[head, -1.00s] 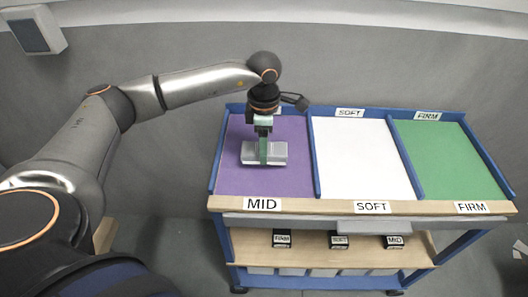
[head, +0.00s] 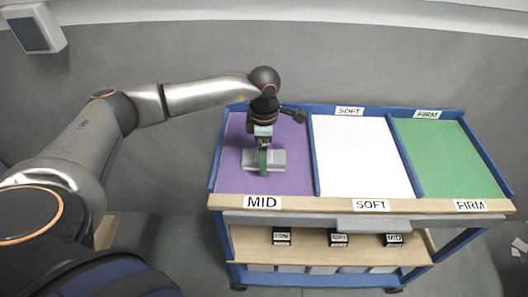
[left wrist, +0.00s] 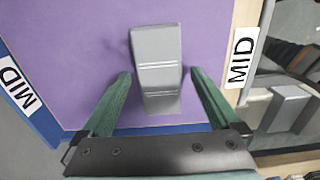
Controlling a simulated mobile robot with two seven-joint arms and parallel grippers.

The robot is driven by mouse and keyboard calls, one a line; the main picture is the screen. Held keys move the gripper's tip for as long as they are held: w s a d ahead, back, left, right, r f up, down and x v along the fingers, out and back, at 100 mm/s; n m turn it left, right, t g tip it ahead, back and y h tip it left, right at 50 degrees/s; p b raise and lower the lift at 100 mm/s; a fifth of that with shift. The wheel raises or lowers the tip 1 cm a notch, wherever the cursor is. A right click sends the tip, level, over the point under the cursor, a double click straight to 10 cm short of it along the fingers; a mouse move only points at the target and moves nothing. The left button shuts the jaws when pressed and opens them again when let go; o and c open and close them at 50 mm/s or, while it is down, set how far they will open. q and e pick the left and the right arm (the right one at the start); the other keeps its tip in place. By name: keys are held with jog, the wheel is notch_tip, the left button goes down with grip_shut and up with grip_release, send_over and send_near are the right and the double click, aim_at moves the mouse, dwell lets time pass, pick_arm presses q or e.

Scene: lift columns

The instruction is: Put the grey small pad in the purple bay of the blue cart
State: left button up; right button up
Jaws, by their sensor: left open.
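The grey small pad (head: 277,161) lies in the purple bay (head: 290,184) of the blue cart (head: 317,160), near the bay's middle. It also shows in the left wrist view (left wrist: 157,62), on the purple surface (left wrist: 95,60). My left gripper (head: 263,172) is over the pad. In the left wrist view, its green fingers (left wrist: 160,75) are open, one on each side of the pad's near end, with gaps between. The bay is labelled MID (head: 262,202). My right gripper is not in view.
A white bay (head: 362,160) labelled SOFT and a green bay (head: 447,160) labelled FIRM lie to the right, split by blue dividers. A wooden lower shelf (head: 360,254) holds small black blocks labelled FIRM (head: 282,237), SOFT (head: 339,239) and MID (head: 396,240). The wall stands close behind.

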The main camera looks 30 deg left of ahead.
pick_arm(q)
jog(key=shift+r, duration=0.1)
notch_tip(320, 180, up, 12)
jog(key=shift+b, duration=0.45)
jog(key=shift+r, duration=0.1)
